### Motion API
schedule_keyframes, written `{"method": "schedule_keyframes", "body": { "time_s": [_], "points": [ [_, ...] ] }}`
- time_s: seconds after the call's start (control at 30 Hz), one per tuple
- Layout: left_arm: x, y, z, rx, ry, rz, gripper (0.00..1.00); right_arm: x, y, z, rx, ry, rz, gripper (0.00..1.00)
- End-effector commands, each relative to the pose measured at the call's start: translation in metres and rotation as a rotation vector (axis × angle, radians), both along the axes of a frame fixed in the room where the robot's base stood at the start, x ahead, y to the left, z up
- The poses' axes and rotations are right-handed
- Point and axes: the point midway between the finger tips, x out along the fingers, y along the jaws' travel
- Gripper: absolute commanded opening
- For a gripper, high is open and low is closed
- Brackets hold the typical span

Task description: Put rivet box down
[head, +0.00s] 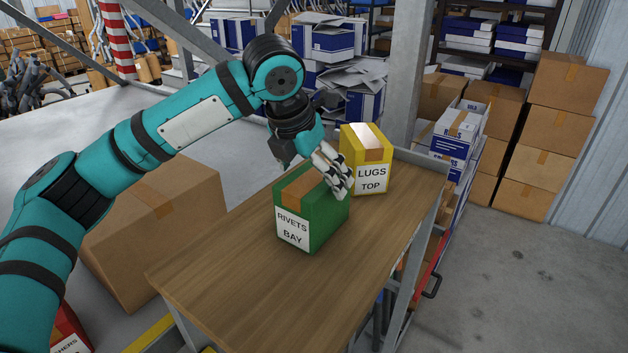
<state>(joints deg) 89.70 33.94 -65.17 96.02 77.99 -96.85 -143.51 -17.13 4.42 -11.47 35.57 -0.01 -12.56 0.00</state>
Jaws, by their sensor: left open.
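The rivet box (325,222) is green with a brown top and a white label reading "RIVETS BAY". It stands upright on the wooden top of a cart (230,275). My left gripper (338,183) is open at the box's upper back right edge. Its fingers overlap the box's top corner in this view, and I cannot tell whether they touch it. My right gripper is not in view.
A yellow box (374,178) labelled "LUGS TOP" stands just behind the rivet box, close to my left gripper. The cart top is clear in front and to the right. A large cardboard box (150,225) stands left of the cart, and a grey post (408,75) rises behind it.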

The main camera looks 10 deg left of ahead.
Motion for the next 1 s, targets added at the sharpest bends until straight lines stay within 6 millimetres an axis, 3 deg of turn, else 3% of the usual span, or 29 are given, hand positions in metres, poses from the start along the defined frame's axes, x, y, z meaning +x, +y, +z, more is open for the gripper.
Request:
{"method": "schedule_keyframes", "body": {
  "time_s": [0.3, 0.5, 1.0],
  "points": [
    [-0.024, 0.009, 0.061, -0.002, -0.004, -0.001, 1.00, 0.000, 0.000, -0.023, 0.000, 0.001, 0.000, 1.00],
    [-0.034, 0.013, 0.088, -0.001, -0.002, -0.001, 1.00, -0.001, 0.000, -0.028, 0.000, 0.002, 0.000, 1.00],
    [-0.037, 0.015, 0.095, 0.000, 0.000, -0.002, 1.00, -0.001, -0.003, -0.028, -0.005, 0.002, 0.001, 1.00]
  ]
}}
